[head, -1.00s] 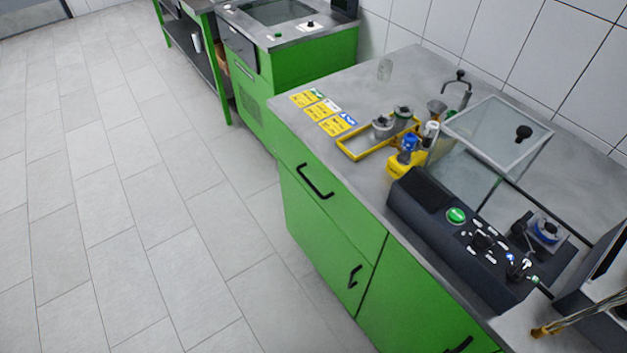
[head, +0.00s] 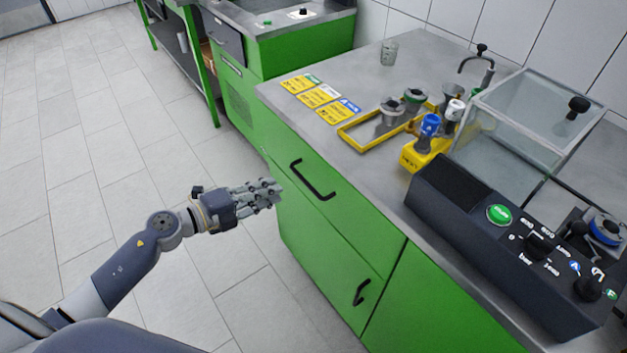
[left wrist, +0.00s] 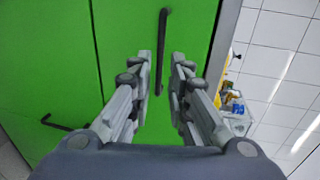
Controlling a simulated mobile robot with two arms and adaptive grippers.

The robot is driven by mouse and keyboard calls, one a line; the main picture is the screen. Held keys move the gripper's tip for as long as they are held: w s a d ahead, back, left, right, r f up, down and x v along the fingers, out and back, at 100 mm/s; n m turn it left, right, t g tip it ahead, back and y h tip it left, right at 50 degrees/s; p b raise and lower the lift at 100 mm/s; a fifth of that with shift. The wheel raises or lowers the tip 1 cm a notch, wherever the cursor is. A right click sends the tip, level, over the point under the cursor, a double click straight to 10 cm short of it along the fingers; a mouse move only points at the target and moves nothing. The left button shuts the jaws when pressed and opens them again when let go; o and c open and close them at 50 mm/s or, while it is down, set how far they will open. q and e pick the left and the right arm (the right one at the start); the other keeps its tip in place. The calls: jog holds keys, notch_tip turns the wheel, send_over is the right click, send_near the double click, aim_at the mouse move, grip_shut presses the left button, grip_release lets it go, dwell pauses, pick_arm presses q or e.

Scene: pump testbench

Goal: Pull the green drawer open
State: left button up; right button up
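The green drawer (head: 340,222) is the upper front of the green cabinet and looks closed. Its black bar handle (head: 312,180) is near the top of the front. My left gripper (head: 277,189) is in front of the drawer, a little left of the handle in the head view. In the left wrist view, the fingers (left wrist: 161,62) are open and apart, with the drawer handle (left wrist: 162,50) beyond and between them. Contact with the handle cannot be made out. My right gripper is not in view.
A lower door has its own black handle (head: 362,292). The worktop carries a yellow tray (head: 362,143), a yellow bottle holder (head: 420,157) and a dark control panel (head: 480,225). Open tiled floor (head: 110,200) lies left of the cabinet.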

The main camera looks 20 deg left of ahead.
aim_at(303, 177)
pick_arm(q)
jog(key=x, duration=1)
jog(key=shift+w+d+p, duration=0.15)
jog(key=shift+w+p, duration=0.05)
jog(key=shift+p, duration=0.1)
grip_shut()
